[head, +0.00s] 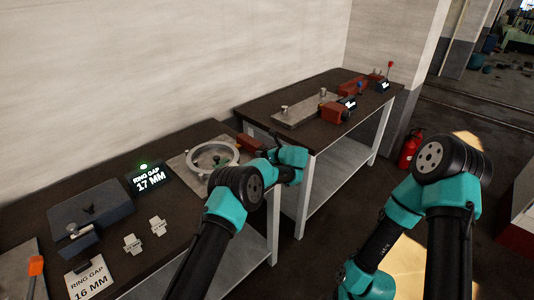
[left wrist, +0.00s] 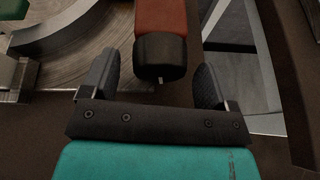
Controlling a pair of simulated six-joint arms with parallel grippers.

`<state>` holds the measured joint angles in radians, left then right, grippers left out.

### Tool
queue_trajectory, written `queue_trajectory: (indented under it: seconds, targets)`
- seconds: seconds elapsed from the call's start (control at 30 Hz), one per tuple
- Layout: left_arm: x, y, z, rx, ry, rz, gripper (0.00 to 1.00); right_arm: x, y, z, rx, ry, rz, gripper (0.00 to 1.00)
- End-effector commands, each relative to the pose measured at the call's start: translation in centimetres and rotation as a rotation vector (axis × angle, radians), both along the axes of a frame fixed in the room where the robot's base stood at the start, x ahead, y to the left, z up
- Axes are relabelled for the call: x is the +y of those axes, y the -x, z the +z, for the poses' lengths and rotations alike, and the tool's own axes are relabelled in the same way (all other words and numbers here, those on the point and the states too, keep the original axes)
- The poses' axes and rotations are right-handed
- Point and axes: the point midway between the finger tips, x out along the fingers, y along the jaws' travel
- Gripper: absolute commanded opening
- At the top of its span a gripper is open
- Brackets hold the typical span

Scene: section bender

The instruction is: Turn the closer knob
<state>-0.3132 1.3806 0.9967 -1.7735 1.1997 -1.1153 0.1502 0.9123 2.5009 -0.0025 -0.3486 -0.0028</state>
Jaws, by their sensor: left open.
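A dark knob (left wrist: 160,57) sits on the end of a red-orange block (left wrist: 161,17) in the left wrist view. My left gripper (left wrist: 154,80) is open, with one finger on each side of the knob. A gap shows between the knob and each finger. In the head view the red block (head: 249,143) shows beside the ring, and my left arm hides the knob. The metal ring (head: 211,160) lies on a plate on the near table. A display (head: 149,178) reads RING GAP 17 MM with a green light. My right gripper is not in view.
A card (head: 89,280) reads RING GAP 16 MM. A second table (head: 262,117) behind holds another red block (head: 334,112) with a dark knob. A red extinguisher (head: 410,148) stands on the floor.

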Motion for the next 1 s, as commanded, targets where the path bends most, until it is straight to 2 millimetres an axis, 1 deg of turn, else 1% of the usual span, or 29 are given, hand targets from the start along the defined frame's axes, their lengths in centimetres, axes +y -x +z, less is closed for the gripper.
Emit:
queue_trajectory:
  seconds: [0.2, 0.7, 1.0]
  targets:
    - [-0.01, -0.01, 0.04, 0.0, 0.0, 0.0, 0.81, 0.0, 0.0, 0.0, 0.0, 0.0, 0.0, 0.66]
    - [-0.02, 0.0, 0.07, -0.001, -0.001, 0.0, 0.33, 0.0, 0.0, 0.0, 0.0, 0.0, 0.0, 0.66]
    - [0.09, 0.01, 0.15, -0.041, 0.035, 0.0, 0.32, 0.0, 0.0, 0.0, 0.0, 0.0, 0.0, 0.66]
